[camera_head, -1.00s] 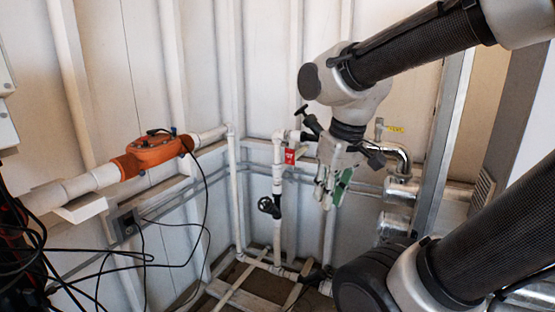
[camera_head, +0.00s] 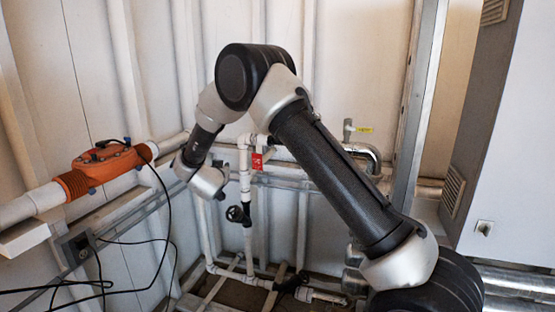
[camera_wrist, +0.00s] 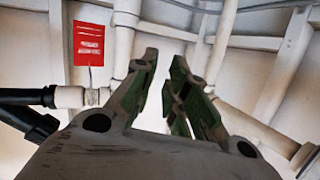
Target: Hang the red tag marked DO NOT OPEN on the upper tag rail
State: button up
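The red tag (camera_head: 257,161) hangs beside a white vertical pipe near the back corner, just under a pipe joint. Its writing is too small to read. In the wrist view the red tag (camera_wrist: 89,43) is at upper left, with pale marks and a thin line running to a white fitting with black parts. My gripper (camera_wrist: 164,62) has green-lined fingers standing apart with nothing between them; the tag is left of them, untouched. In the head view my gripper is hidden by my own wrist. I cannot tell which rail is the upper tag rail.
An orange pipe unit (camera_head: 104,163) on a white pipe is at left, with loose black cables below. A black valve handwheel (camera_head: 238,213) sits below the tag. A grey cabinet (camera_head: 478,120) stands at right. White pipes cross close to my fingers in the wrist view.

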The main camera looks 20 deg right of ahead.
jog(key=s+d+r+m+h, duration=0.2)
jog(key=d+r+m+h, duration=0.1)
jog(key=d+r+h, duration=0.35)
jog(key=x, duration=0.8)
jog(key=shift+s+d+r+n, duration=0.25)
jog(key=shift+d+n, duration=0.05)
jog(key=shift+d, duration=0.05)
grip_shut()
jog(key=shift+r, duration=0.15)
